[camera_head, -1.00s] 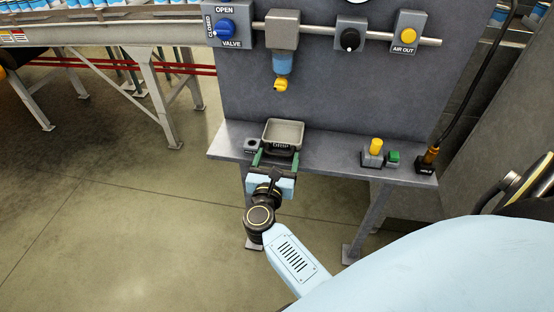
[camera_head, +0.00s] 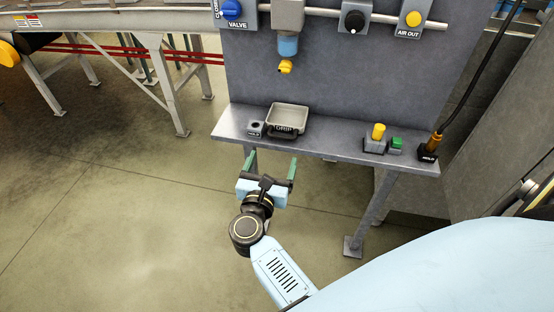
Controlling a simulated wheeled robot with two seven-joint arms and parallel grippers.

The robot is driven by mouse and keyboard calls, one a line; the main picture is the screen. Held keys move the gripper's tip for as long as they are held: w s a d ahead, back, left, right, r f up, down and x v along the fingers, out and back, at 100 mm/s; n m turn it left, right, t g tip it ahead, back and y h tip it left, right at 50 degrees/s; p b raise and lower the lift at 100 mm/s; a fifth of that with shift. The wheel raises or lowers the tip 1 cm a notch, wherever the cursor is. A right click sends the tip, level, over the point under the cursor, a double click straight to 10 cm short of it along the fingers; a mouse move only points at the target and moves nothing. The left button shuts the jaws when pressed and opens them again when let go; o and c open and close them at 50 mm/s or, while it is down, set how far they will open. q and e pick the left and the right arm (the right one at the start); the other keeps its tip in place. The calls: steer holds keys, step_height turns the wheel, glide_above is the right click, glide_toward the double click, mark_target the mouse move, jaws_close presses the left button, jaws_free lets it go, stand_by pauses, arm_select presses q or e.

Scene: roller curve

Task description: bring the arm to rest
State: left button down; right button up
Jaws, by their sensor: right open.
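My right gripper (camera_head: 271,168) is open and empty, its two green fingers spread apart and pointing toward the grey bench. It hangs in front of the bench's front edge, apart from the drip tray. My light blue right arm (camera_head: 283,277) reaches up from the bottom of the view. The grey drip tray (camera_head: 274,125) sits on the bench shelf (camera_head: 335,147), beyond the fingertips. My left gripper is out of view.
On the shelf stand a small grey holder (camera_head: 256,129), a yellow-topped block (camera_head: 376,139), a green button (camera_head: 396,144) and a black socket with a cable (camera_head: 430,152). A filter bowl (camera_head: 288,46) hangs above. A conveyor (camera_head: 120,23) runs at upper left. The floor at left is clear.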

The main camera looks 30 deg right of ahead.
stand_by(0.5)
steer(key=s+a+f+n+t+y, duration=0.15)
steer(key=a+f+n+y, duration=0.3)
steer(key=f+n, duration=0.55)
steer(key=s+a+f+n+t+y, duration=0.1)
steer(key=s+a+f+n+y, duration=0.15)
steer(key=f+n+y, duration=0.6)
steer(key=s+a+f+n+g+y, duration=0.15)
steer(key=s+f+n+g, duration=0.35)
steer(key=s+f+n, duration=0.8)
steer(key=s+d+f+n+g, duration=0.3)
steer(key=s+f+n, duration=0.1)
steer(key=s, duration=0.4)
steer(key=s+d+f+n+g+h, duration=0.1)
steer(key=s+d+f+n+g, duration=0.2)
steer(key=s+n, duration=0.3)
steer(key=s+d+f+n+g, duration=0.3)
steer(key=s+f+n, duration=0.3)
steer(key=s, duration=0.5)
steer(key=shift+h, duration=0.35)
